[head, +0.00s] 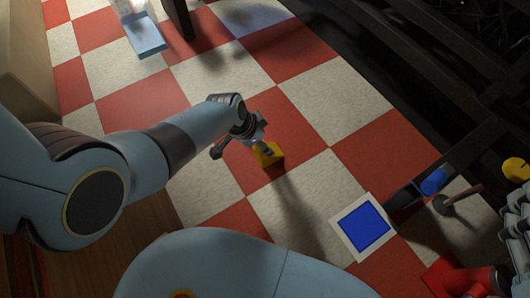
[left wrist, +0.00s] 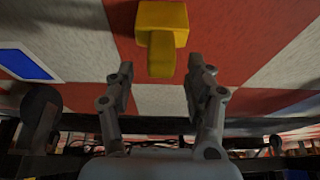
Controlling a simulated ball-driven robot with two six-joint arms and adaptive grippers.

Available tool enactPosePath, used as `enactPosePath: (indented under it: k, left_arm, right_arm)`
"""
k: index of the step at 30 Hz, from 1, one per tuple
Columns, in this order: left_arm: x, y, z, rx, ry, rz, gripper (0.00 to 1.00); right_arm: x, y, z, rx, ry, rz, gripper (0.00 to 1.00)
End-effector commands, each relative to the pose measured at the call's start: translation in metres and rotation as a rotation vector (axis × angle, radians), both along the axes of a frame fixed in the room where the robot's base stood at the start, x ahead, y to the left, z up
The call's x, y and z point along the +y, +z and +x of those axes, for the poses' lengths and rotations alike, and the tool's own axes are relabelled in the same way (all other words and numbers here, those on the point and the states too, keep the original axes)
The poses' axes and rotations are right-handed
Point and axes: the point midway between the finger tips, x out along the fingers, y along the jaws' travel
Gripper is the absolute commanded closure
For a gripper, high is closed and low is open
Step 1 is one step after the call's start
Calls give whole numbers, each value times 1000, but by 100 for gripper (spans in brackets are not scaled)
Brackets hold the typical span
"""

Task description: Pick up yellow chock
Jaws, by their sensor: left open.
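The yellow chock (head: 268,152) sits on the red and cream checkered floor, near the middle of the head view. It also shows at the top of the left wrist view (left wrist: 161,22), a blocky piece with a narrower part toward my fingers. My left gripper (head: 240,146) is just beside the chock in the head view and partly overlaps it. In the left wrist view the two fingers (left wrist: 160,88) are spread apart with nothing between them, and the chock lies just beyond their tips.
A white-bordered blue square (head: 363,226) lies on the floor to the right of the chock. A blue cylinder (head: 433,182), a yellow round piece (head: 515,169) and a red object (head: 455,278) are further right. A light blue tray (head: 146,36) is at top left. Floor around the chock is clear.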

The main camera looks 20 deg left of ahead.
Motion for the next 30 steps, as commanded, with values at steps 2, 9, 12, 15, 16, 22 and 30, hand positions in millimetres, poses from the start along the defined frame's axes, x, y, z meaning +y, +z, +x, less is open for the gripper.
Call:
enactPosePath:
  k: [2,9,12,15,16,22,30]
  left_arm:
    - [0,-5,1,1,0,0,46]
    - [-3,-14,4,2,1,0,46]
    - [-4,-18,5,2,1,0,46]
    - [-5,-21,6,2,1,0,46]
    - [-5,-22,6,2,1,0,46]
    - [-6,-23,8,-1,0,-1,46]
    - [-6,-23,8,-1,0,-1,55]
  right_arm:
    - [2,15,10,-70,7,0,100]
    - [8,68,32,-295,34,-1,100]
    - [10,91,37,-391,47,-2,100]
    - [13,110,40,-472,56,-2,100]
    - [13,115,40,-493,60,-2,100]
    - [15,131,41,-559,68,-2,100]
    - [15,132,41,-561,68,-1,100]
